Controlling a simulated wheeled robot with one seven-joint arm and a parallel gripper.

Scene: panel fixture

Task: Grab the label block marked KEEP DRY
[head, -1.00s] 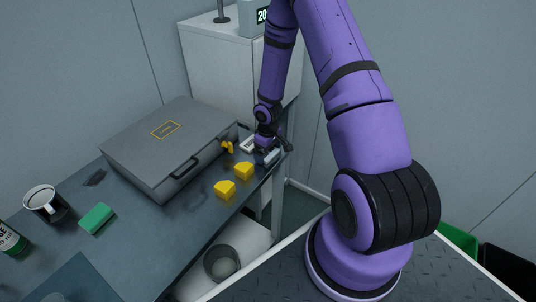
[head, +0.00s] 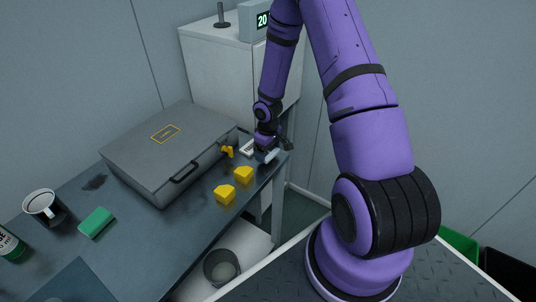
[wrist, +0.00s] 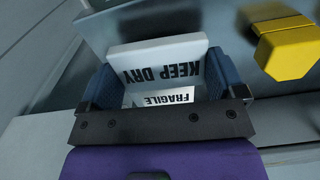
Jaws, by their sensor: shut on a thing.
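The white label block marked KEEP DRY (wrist: 160,58) sits between the two blue fingers of my gripper (wrist: 156,80) in the wrist view, its lettering upside down. My gripper is shut on it. A second white label reading FRAGILE (wrist: 160,98) shows between the held block and the dark gripper bar, mostly hidden. In the head view my gripper (head: 268,154) is at the right end of the bench, and a white piece (head: 247,148) shows just left of it. The held block's lettering cannot be read there.
Yellow blocks (head: 243,174) lie on the bench (head: 150,240) near its front edge; one also shows right of my gripper in the wrist view (wrist: 288,50). A grey case (head: 165,150) stands left of my gripper. A cabinet (head: 215,70) is behind. A bucket (head: 221,267) stands below.

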